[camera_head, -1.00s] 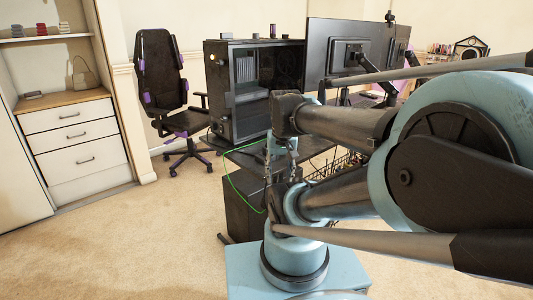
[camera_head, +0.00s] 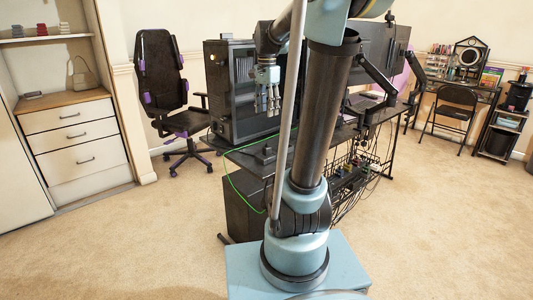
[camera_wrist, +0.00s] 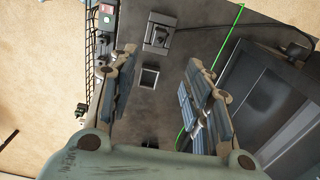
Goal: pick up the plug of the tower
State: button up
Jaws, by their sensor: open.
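The tower (camera_head: 238,85) is a black computer case with a glass side, standing on the dark desk. It also shows at the right of the wrist view (camera_wrist: 275,110). A dark, square block that looks like the plug (camera_wrist: 160,33) lies on the desk with a black cable running right from it towards the tower. It also shows in the head view (camera_head: 265,153) near the desk's front end. My gripper (camera_head: 270,104) hangs fingers down above the desk, beside the tower. In the wrist view my gripper (camera_wrist: 161,62) is open and empty, with the plug beyond its fingertips.
A square opening (camera_wrist: 149,78) sits in the desk top (camera_wrist: 200,45). A green cable (camera_head: 232,182) hangs over the desk edge. Monitors (camera_head: 375,60) stand right of my arm. A wire rack with devices (camera_head: 350,175) hangs below the desk. Carpet is clear in front.

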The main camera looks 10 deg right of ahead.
send_over(267, 146)
notch_tip(267, 146, down, 11)
jog(key=shift+a+f, duration=0.1)
jog(key=shift+f, duration=0.05)
jog(key=shift+s+f, duration=0.2)
jog(key=shift+f, duration=2.75)
grip_shut()
